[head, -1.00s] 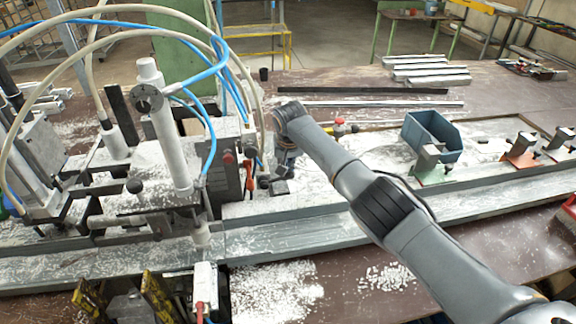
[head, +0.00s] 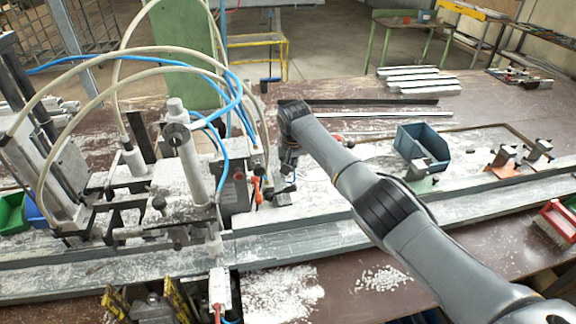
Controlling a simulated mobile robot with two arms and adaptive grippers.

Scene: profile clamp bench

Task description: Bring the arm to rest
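My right arm reaches in from the lower right across the bench (head: 470,115). Its gripper (head: 288,172) points down over the pale, chip-strewn work area, just right of the clamp machine (head: 192,170). The gripper is small and dark here, and I cannot tell whether its fingers are open or shut. A small dark block (head: 283,199) lies just below it; I cannot tell whether they touch. A red handle (head: 257,188) on the machine is close to the left of the gripper. My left gripper is not in view.
A blue-grey bin (head: 424,147) stands right of my arm, with small clamps (head: 503,160) farther right. A long metal profile (head: 320,238) runs along the front. Hoses arch over the machine. Metal bars (head: 418,80) lie at the back. A red brush (head: 558,222) is at the right edge.

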